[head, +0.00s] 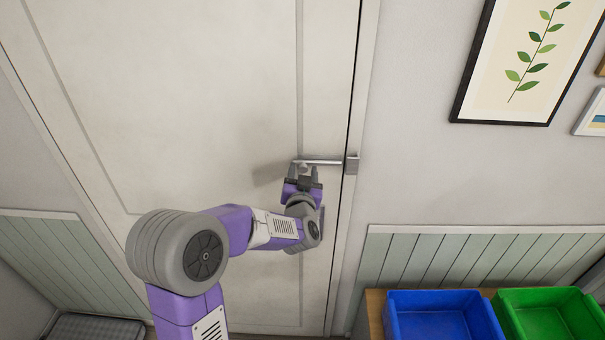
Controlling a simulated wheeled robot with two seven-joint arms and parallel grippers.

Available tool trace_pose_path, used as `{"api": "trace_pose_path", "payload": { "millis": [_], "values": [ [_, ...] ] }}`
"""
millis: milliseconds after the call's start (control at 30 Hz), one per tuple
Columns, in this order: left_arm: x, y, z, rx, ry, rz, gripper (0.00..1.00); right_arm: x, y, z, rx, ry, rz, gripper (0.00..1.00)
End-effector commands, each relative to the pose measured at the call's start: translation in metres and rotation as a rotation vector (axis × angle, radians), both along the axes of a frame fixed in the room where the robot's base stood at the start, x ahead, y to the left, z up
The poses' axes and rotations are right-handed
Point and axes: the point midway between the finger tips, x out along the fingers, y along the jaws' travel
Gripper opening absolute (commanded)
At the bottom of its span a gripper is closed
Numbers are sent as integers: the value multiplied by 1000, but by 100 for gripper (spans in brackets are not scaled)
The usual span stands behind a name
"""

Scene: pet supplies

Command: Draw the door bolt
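A pale panelled door (200,100) fills the left and middle of the head view. A metal bolt (322,162) lies level across the door's right edge, and its rod reaches to a small grey keeper (351,164) on the frame. My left gripper (305,172) is just below the bolt's left end, with its fingers pointing up at it. The fingers look apart, with the bolt's small knob near or between them. Whether they touch it is too small to tell. My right gripper is not in view.
A blue bin (440,295) and a green bin (548,300) stand on a wooden top at the lower right. A framed leaf print (535,60) hangs on the right wall. A grey cushion or mat (95,328) lies at the lower left.

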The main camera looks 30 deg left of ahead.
Motion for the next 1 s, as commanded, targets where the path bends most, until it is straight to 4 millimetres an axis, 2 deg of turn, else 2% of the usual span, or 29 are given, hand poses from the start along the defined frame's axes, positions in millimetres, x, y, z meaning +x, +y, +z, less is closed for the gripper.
{"api": "trace_pose_path", "payload": {
  "millis": [267, 700, 1000],
  "values": [
    [-4, -2, 0, 0, -1, 0, 51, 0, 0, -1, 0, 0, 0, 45],
    [-61, -31, 0, -1, -1, -2, 51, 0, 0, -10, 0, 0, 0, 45],
    [-68, -35, 0, 0, 0, 0, 51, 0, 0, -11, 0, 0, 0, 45]
  ]
}}
